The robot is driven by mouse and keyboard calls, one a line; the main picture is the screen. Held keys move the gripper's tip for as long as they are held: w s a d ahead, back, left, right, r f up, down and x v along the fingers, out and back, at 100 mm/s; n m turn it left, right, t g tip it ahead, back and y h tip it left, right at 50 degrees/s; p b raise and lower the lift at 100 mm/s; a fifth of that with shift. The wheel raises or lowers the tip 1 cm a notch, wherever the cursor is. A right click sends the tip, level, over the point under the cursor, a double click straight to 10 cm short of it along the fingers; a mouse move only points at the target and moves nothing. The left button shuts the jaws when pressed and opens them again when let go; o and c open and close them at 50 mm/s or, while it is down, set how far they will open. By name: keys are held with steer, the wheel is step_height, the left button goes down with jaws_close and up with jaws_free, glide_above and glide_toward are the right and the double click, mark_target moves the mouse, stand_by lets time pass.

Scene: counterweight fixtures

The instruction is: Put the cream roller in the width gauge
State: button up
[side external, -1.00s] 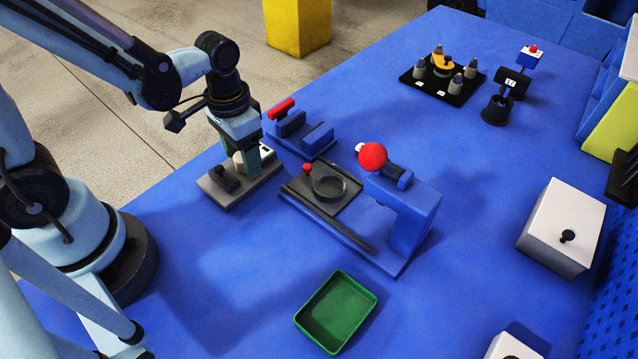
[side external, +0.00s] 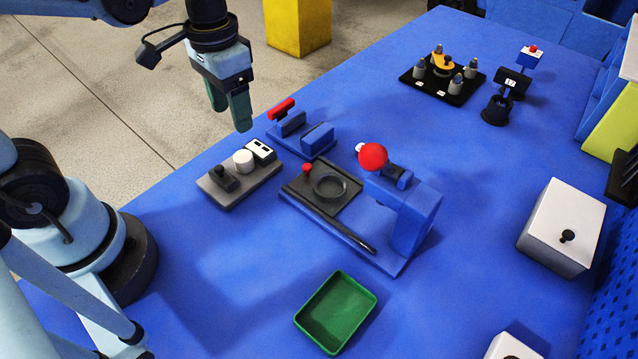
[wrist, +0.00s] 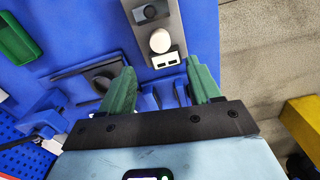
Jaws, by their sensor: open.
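The cream roller (side external: 243,160) stands upright on a grey plate fixture, which I take for the width gauge (side external: 238,192). The roller sits between a black knobbed block (side external: 222,178) and a small white box with two dark windows (side external: 261,150). I cannot tell whether it touches either one. In the wrist view the roller (wrist: 160,40) shows on the grey plate (wrist: 173,18), beyond the fingertips. My gripper (side external: 230,116) is open and empty, raised above and behind the fixture. Its green fingers also show in the wrist view (wrist: 160,72), apart with nothing between them.
A blue fixture with a red handle (side external: 281,110) stands beside the gauge. A blue press with a red ball (side external: 373,157) stands to the right. A green tray (side external: 336,313) lies in front. A black pegged board (side external: 442,78) is at the back. The blue table is clear at front left.

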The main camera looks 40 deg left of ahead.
steer(key=t, duration=0.2)
steer(key=a+t, duration=0.1)
steer(key=t, duration=0.1)
steer(key=w+r+n+t, duration=0.1)
steer(key=t, duration=0.2)
steer(key=shift+w+a, duration=0.1)
steer(key=shift+a, duration=0.15)
